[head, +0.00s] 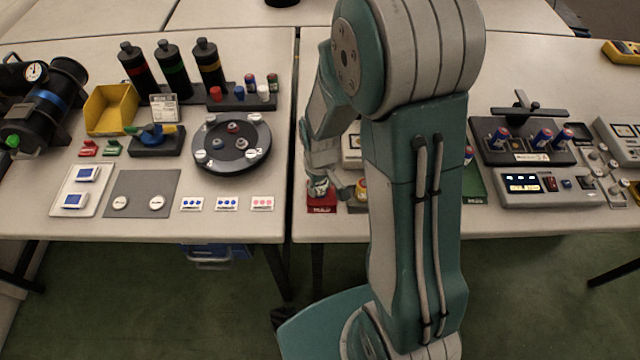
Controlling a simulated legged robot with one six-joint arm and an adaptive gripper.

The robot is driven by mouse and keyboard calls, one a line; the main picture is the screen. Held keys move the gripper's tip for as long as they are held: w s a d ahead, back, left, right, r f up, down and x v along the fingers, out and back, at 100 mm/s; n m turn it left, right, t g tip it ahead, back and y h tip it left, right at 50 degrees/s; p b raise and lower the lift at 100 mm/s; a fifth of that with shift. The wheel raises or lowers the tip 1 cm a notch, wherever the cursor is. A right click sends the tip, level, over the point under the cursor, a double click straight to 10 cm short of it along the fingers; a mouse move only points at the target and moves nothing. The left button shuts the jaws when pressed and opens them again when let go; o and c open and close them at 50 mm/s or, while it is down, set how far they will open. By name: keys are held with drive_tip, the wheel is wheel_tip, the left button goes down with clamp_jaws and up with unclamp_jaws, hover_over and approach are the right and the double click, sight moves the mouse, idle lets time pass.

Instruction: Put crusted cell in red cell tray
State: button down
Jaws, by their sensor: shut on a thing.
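The red cell tray (321,209) lies near the front edge of the right table, with a pale label on its front. My gripper (319,186) is low over this tray, pointing down and shut on a small cell, taken to be the crusted cell. The fingers hide most of it, so its surface and whether it touches the tray cannot be told. Another cell-like thing with a yellow and red top (360,187) stands just right of the gripper, partly hidden by my arm.
A green tray (474,187) and a cell (469,154) show right of my arm. A black rack (522,150) holds several cells, behind a grey console (545,186). A round dark carousel (231,160) stands on the left table. My arm hides the middle.

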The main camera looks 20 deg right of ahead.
drive_tip(key=c, duration=0.5)
unclamp_jaws()
drive_tip(key=shift+o, duration=1.2)
drive_tip(key=shift+d, duration=0.3)
drive_tip(key=shift+r, duration=0.1)
wheel_tip(320, 180, up, 12)
drive_tip(key=shift+f, duration=0.1)
drive_tip(key=s+r+m+t, duration=0.3)
drive_tip(key=s+r+t, duration=0.2)
drive_tip(key=s+r, duration=0.9)
drive_tip(key=shift+r+t, duration=0.3)
drive_tip(key=shift+r, duration=0.1)
